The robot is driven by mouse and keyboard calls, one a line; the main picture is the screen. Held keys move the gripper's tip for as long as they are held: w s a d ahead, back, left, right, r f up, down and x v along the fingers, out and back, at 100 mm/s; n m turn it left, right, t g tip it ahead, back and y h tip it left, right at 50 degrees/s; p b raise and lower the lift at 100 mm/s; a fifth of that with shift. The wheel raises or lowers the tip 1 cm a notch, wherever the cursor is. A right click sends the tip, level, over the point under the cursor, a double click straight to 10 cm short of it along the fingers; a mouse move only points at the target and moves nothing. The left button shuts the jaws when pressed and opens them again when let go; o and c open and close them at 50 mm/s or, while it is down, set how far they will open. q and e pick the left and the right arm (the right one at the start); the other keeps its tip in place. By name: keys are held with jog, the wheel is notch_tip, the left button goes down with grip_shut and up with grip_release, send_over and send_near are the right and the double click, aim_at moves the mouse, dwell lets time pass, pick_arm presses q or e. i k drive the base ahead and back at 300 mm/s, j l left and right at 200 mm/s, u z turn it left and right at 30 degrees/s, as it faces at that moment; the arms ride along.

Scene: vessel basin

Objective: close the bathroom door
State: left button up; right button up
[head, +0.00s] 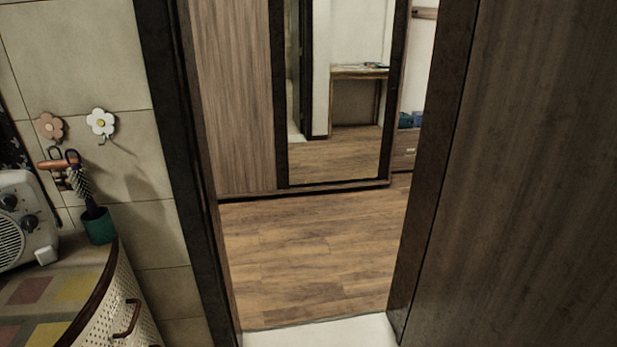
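The bathroom door (545,180) appears as a large dark brown wood-grain panel on the right side of the head view. It stands open, and the doorway left of it is clear. A dark door frame (175,130) runs down the left side of the opening. A dark vertical strip (437,160) borders the panel's left side; I cannot tell if it is the door's edge or the frame. No handle shows on the visible part of the panel. Neither of my grippers is in view.
Left of the doorway stand a curved cabinet (120,300), a radio-like device (22,220) and a green cup (98,226). Flower hooks (101,122) are on the tiled wall. Beyond the opening are bare wooden floor (310,250) and a wardrobe with a mirror (340,90).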

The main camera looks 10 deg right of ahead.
aim_at(522, 252)
jog(key=k+l+z, duration=0.1)
jog(key=z, duration=0.35)
jog(key=l+z, duration=0.3)
jog(key=z, duration=0.15)
jog(key=l+z, duration=0.2)
jog(key=z, duration=0.25)
jog(key=k+l, duration=0.05)
